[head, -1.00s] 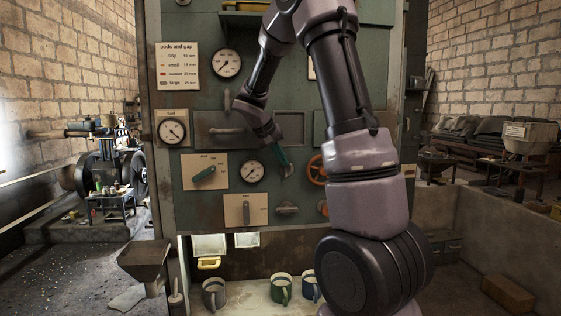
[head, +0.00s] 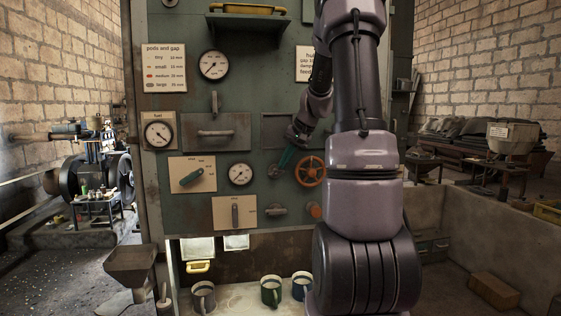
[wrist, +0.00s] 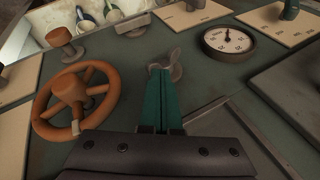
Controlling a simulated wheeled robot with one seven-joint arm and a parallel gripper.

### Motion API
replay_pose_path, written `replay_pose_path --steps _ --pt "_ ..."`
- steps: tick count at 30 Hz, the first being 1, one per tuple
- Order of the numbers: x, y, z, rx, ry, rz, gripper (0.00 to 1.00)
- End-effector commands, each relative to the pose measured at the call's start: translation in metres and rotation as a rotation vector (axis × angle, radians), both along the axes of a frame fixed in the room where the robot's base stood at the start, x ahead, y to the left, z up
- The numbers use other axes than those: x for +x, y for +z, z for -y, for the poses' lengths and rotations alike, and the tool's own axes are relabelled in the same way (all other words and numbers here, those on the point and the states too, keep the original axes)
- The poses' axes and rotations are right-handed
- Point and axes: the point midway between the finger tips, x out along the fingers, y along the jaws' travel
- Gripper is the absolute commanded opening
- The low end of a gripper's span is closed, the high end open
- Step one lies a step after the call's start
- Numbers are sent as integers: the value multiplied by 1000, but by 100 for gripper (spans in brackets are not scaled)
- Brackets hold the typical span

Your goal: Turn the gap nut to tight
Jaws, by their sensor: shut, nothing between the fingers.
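A small grey metal wing-shaped nut, which I take as the gap nut (head: 273,171), sits on the green panel between a round gauge and an orange handwheel. In the wrist view the nut (wrist: 173,63) stands just beyond my fingertips, one wing pointing up. My gripper (head: 281,164) has teal fingers, closed together and empty, tips at the nut. In the wrist view my gripper (wrist: 162,75) overlaps the nut's lower part, so I cannot tell whether it touches. No tight mark is readable.
The orange handwheel (head: 311,171) is close at the right of the nut. A gauge (head: 240,174) is at its left. A grey handle (head: 275,210) sits below. Mugs (head: 271,290) stand on a low shelf. My arm hides the panel's right part.

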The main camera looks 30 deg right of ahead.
Motion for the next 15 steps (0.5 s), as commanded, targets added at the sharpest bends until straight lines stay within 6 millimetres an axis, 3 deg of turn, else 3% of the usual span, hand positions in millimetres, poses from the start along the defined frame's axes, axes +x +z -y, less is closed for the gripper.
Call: replay_pose_path --steps 9,15 --pt "-3 -9 10 235 -3 65 0" --pt "-4 -11 11 254 2 72 0"
